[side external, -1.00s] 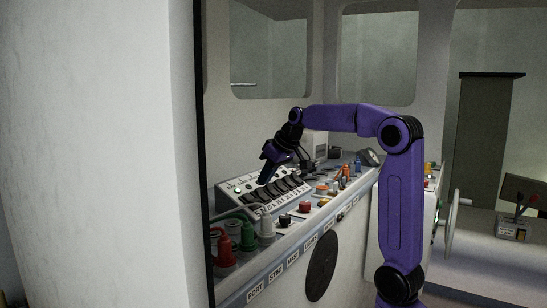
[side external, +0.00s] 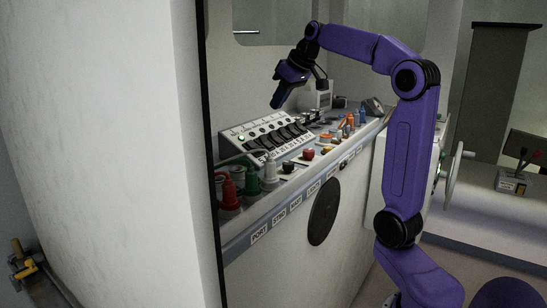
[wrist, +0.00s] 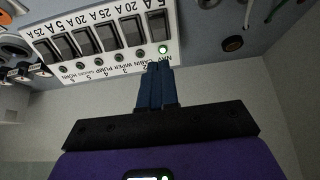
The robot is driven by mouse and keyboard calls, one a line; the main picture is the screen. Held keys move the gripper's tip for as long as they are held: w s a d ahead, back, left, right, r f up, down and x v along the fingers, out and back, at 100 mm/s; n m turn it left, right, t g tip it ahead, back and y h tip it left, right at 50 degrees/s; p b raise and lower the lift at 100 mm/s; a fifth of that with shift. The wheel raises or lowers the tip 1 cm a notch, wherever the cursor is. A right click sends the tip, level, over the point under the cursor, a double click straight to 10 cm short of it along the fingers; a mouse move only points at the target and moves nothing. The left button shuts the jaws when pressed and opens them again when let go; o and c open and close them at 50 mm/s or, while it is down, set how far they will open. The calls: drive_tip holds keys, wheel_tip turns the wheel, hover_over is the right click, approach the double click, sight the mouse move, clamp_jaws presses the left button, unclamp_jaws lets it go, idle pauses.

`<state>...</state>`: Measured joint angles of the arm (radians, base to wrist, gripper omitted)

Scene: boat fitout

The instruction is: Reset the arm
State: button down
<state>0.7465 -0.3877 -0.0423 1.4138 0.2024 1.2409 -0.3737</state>
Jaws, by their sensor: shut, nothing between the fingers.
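My gripper (side external: 277,104) is shut and empty, pointing down above the breaker panel in the side external view. In the wrist view my gripper (wrist: 160,66) shows its two blue fingers pressed together. The breaker panel (side external: 245,132) is a light sloped box with a row of dark rocker switches. In the side external view the fingertips look apart from the panel.
Red and green plugs (side external: 231,190) stand at the console's near left end. Small knobs (side external: 308,154) and orange and blue connectors (side external: 350,122) line the console to the right. A wheel (side external: 455,170) is further right.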

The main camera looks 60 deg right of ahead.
drive_tip(key=s+a+f+n+y, duration=0.1)
drive_tip(key=a+f+n+y, duration=0.3)
drive_tip(key=a, duration=1.1)
drive_tip(key=s+a+f+g, duration=0.1)
drive_tip(key=s+a+f, duration=0.1)
drive_tip(key=s+a, duration=0.1)
drive_tip(key=s+a+f+n+g, duration=0.1)
drive_tip(key=s+a+f, duration=0.1)
drive_tip(key=a, duration=0.3)
drive_tip(key=s+a+f+n, duration=0.1)
drive_tip(key=s+a+f, duration=0.2)
drive_tip(key=s+a, duration=0.1)
drive_tip(key=shift+s+a+g, duration=0.3)
drive_tip(key=shift+g, duration=0.1)
drive_tip(key=s+d+f+n+g+h, duration=0.1)
drive_tip(key=s+d+f+n, duration=0.1)
drive_tip(key=s+f, duration=0.5)
drive_tip(key=s+d+f+n+g+h, duration=0.1)
drive_tip(key=s+f+n+g+h, duration=0.1)
drive_tip(key=s+f+n, duration=0.2)
drive_tip(key=s+f, duration=0.3)
drive_tip(key=s, duration=0.5)
drive_tip(key=shift+d+f+n+h, duration=0.15)
drive_tip(key=shift+d+n+h, duration=0.15)
drive_tip(key=shift+d, duration=0.05)
